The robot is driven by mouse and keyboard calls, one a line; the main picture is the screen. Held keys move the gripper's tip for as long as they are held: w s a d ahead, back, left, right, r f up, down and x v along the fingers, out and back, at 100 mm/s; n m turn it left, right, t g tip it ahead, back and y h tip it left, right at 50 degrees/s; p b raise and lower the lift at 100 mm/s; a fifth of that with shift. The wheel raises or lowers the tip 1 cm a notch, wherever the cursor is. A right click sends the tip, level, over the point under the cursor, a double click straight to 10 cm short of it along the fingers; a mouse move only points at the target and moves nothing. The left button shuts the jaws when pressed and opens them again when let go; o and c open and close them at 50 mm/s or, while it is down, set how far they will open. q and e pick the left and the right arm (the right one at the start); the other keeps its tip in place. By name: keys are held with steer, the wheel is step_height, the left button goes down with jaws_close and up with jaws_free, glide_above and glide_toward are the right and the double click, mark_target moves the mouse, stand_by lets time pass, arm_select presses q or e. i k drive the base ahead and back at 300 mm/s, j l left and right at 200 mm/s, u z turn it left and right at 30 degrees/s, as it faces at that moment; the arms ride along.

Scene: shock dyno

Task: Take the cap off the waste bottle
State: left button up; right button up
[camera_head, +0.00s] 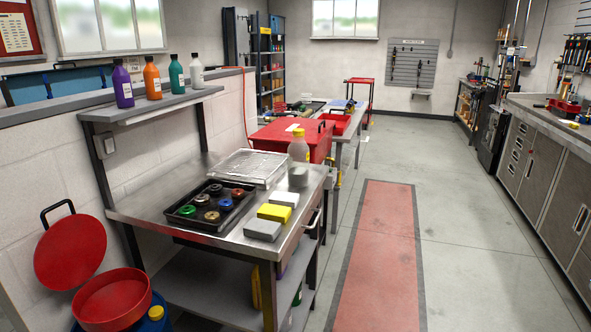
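A translucent pale bottle (299,150) with a yellow cap (298,131) stands upright at the back right of the metal workbench (130,212). The cap sits on its top. A blue container (155,322) with a yellow cap (156,312) shows partly at the lower left edge, on the floor side of the bench. I cannot tell from labels which one is the waste bottle. Neither of my grippers is in view.
Several coloured bottles (152,78) line the shelf above. A red bin with its lid open (72,252) stands lower left. The right aisle is clear.

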mark_target(298, 150)
steer(key=l+u, duration=0.45)
steer(key=l, duration=0.45)
steer(key=i+l+u, duration=0.1)
steer(key=l+u, duration=0.15)
steer(key=l, duration=0.2)
steer(key=i+l+u, duration=0.1)
steer(key=l+u, duration=0.15)
steer(key=l, duration=0.2)
steer(key=i+l+u, duration=0.15)
steer(key=l, duration=0.15)
steer(key=i+l+u, duration=0.15)
steer(key=l, duration=0.2)
steer(key=i+l+u, duration=0.15)
steer(key=l, duration=0.2)
steer(key=i+l+u, duration=0.15)
steer(key=l, duration=0.2)
steer(key=l+u, duration=0.15)
steer(key=l, duration=0.2)
